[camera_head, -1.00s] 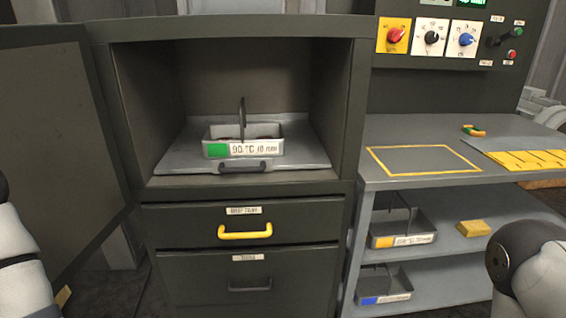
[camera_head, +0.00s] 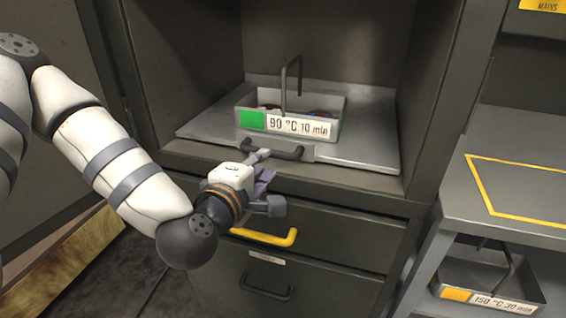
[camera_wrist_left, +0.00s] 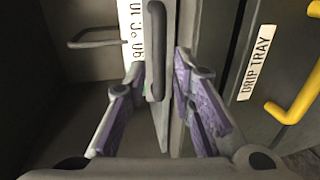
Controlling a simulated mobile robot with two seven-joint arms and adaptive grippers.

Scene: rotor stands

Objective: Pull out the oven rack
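The oven rack (camera_head: 362,148) is a flat grey metal sheet inside the open oven chamber. Its dark handle (camera_head: 285,152) is on the front edge and also shows in the left wrist view (camera_wrist_left: 157,50). A grey tray (camera_head: 338,118) labelled 90 °C 10 min, with a green patch and a tall hoop handle, stands on the rack. My left gripper (camera_head: 262,164) is at the left part of the rack handle. In the left wrist view its fingers (camera_wrist_left: 160,78) are apart, one on each side of the handle, with gaps showing. My right gripper is out of view.
Below the oven is a drip tray drawer with a yellow handle (camera_head: 264,238), close under my left wrist. A lower drawer handle (camera_head: 266,290) is dark. The open oven door (camera_head: 60,50) stands at the left. A shelf unit (camera_head: 455,190) with an orange-marked tray (camera_head: 490,280) is at the right.

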